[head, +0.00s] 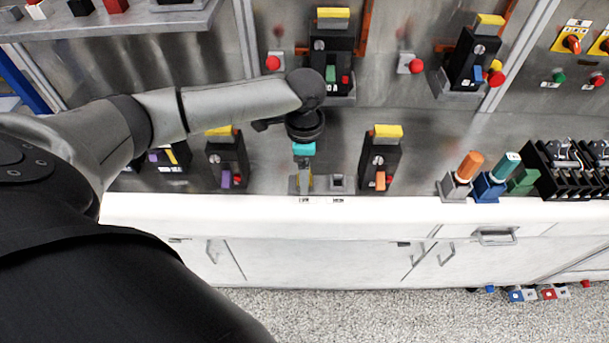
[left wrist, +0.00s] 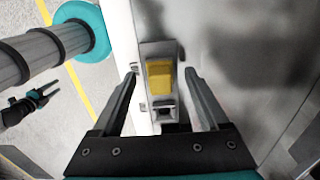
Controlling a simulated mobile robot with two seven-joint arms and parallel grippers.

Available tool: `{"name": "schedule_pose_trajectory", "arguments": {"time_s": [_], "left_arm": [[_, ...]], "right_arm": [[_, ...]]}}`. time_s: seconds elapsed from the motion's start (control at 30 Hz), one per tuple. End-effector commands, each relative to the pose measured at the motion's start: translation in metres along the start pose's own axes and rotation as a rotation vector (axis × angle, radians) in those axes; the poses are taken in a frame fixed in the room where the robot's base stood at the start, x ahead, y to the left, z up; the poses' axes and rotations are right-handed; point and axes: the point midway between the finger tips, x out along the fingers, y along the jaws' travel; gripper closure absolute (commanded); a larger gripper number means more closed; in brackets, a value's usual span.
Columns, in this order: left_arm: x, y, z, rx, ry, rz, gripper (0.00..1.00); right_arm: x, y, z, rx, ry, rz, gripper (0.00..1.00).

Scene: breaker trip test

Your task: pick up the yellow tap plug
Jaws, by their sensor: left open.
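The yellow tap plug (left wrist: 160,76) sits in a grey holder (left wrist: 158,48) at the bench's front edge. My left gripper (left wrist: 161,74) is open, with one finger on each side of the plug and gaps showing. In the head view my left gripper (head: 303,172) hangs over the holder and mostly hides the plug. A small black and teal gripper (left wrist: 38,98), which looks like my right one, shows small at the left of the left wrist view, away from the plug.
An empty grey socket (head: 338,183) stands right beside the holder. Black breakers with yellow tops stand to the left (head: 227,155) and right (head: 380,155). Orange (head: 468,167) and teal-topped (head: 503,168) handles stand further right. The white bench front (head: 330,215) lies below.

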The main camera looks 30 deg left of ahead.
Motion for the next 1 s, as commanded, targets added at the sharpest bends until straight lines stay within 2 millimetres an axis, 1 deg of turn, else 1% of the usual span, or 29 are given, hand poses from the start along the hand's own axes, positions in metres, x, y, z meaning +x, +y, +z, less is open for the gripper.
{"name": "schedule_pose_trajectory", "arguments": {"time_s": [0.1,0.7,0.8,1.0], "left_arm": [[-0.0003,0.0,-0.0001,0.0,0.0,0.0,0.22],[-0.0007,-0.0002,0.0,-0.001,0.0,0.0,0.9],[-0.0007,-0.0002,0.0001,-0.001,0.0,0.0,1.0],[-0.0008,-0.0003,0.0001,-0.001,0.0,0.0,1.0]], "right_arm": [[-0.0002,0.0002,0.0002,0.0,0.0,0.0,0.5],[-0.0002,0.0002,0.0004,0.0,-0.001,0.0,0.5],[-0.0002,0.0002,0.0004,0.0,0.0,0.0,0.5],[-0.0002,0.0002,0.0004,0.0,-0.001,0.0,0.5]]}}
